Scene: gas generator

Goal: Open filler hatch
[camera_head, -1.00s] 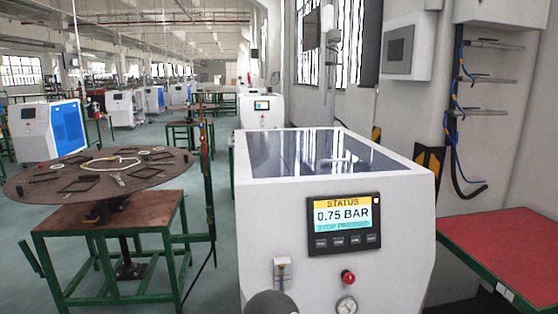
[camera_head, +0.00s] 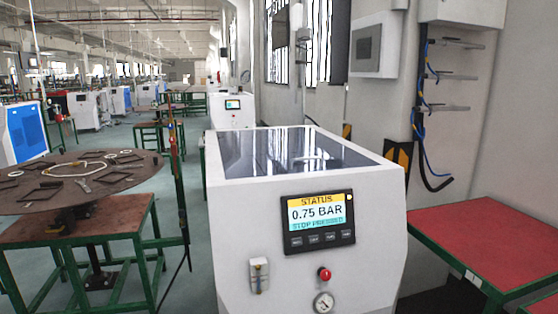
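The gas generator (camera_head: 240,215) is a white cabinet in the middle of the head view, with a dark glossy panel (camera_head: 255,150) on its top. Its status screen (camera_head: 318,215) reads 0.75 BAR and STOP PRESSED. Below the screen are a red button (camera_head: 324,273), a round gauge (camera_head: 323,303) and a small latch-like fitting (camera_head: 259,275) at the left. I cannot tell which part is the filler hatch. Neither of my grippers is in view.
A round brown table (camera_head: 40,200) with flat frames on it stands at the left. A red-topped bench (camera_head: 490,240) stands at the right, close to the generator. Blue hoses (camera_head: 420,110) hang on the wall behind. Green floor is free between the round table and the generator.

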